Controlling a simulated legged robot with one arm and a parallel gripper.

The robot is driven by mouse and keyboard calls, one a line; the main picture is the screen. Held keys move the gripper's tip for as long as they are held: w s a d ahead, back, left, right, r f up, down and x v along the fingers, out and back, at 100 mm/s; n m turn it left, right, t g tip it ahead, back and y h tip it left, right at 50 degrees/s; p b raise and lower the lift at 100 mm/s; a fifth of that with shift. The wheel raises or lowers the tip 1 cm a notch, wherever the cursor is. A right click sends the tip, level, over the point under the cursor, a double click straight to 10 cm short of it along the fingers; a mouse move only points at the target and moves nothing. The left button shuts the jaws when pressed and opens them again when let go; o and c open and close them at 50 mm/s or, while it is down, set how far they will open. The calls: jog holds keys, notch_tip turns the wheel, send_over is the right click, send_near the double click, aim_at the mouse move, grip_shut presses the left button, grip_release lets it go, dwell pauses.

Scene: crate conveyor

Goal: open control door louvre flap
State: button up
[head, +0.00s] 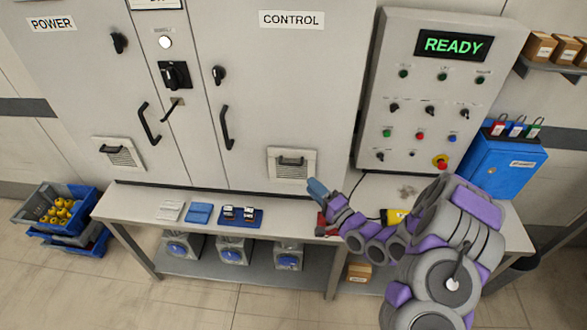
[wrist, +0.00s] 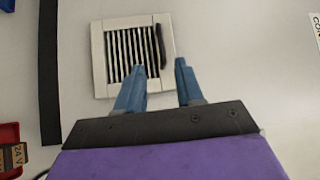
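The control door (head: 272,95) is a pale cabinet door under the CONTROL label and looks shut. Its louvre flap (head: 291,165) is a square framed vent low on the door, with a dark handle (head: 291,161) across its upper part. In the wrist view the louvre flap (wrist: 132,55) is ahead of my gripper, with dark slats and the handle (wrist: 160,46) along its right side. My gripper (head: 312,190) is just below and right of the flap in the head view. Its two blue fingers (wrist: 158,80) are apart with nothing between them, short of the handle.
A bench (head: 150,200) runs below the cabinet, holding trays (head: 240,216) with small parts. The READY panel (head: 435,90) stands right of the door. A blue lock box (head: 505,165) is further right. A second louvre flap (head: 119,153) is on the power door.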

jog(key=r+b, duration=0.1)
jog(key=b, duration=0.1)
send_over(291, 170)
jog(key=s, duration=0.4)
jog(key=shift+s+d+r, duration=0.1)
jog(key=shift+s+d, duration=0.05)
jog(key=shift+d, duration=0.3)
jog(key=shift+c, duration=0.4)
grip_shut()
